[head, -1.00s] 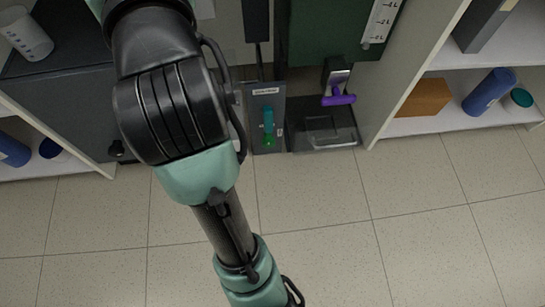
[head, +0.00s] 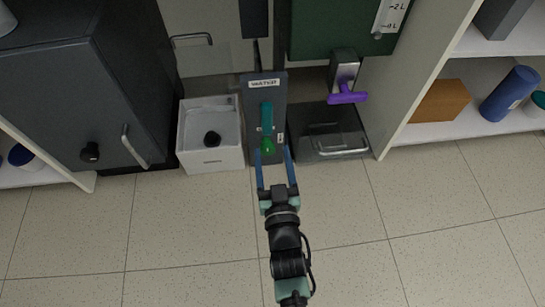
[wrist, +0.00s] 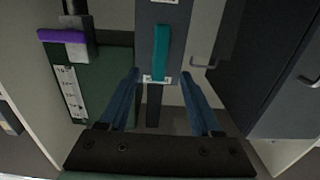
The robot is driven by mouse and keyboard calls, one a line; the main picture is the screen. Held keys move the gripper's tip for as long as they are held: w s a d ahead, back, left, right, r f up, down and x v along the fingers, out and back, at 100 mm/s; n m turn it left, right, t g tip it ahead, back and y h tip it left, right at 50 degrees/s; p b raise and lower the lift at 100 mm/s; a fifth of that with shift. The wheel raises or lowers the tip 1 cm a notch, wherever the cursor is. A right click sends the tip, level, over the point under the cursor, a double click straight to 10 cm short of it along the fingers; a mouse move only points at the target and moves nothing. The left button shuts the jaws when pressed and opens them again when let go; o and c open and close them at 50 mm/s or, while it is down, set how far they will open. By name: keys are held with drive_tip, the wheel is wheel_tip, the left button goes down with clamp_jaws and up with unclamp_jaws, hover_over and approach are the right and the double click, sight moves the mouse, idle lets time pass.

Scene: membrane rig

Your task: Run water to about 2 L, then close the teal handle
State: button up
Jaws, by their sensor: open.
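The teal handle also shows in the wrist view (wrist: 162,52), upright in the picture. My gripper (head: 273,152) is open and empty. In the wrist view the fingertips (wrist: 160,76) sit below the handle.
A purple handle (head: 347,94) hangs under the green tank (head: 330,35), above a dark tray (head: 352,150). A white bin (head: 211,158) stands left of the panel, beside a dark cabinet (head: 80,95). A shelf unit (head: 430,133) stands right. The near floor is clear.

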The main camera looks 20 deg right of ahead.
sight(268, 123)
drive_tip(key=x, duration=0.7)
drive_tip(key=shift+w+d, duration=0.15)
drive_tip(key=shift+w, duration=0.15)
drive_tip(key=shift+w+d, duration=0.15)
drive_tip(key=shift+w, duration=0.5)
drive_tip(key=shift+c, duration=0.3)
clamp_jaws()
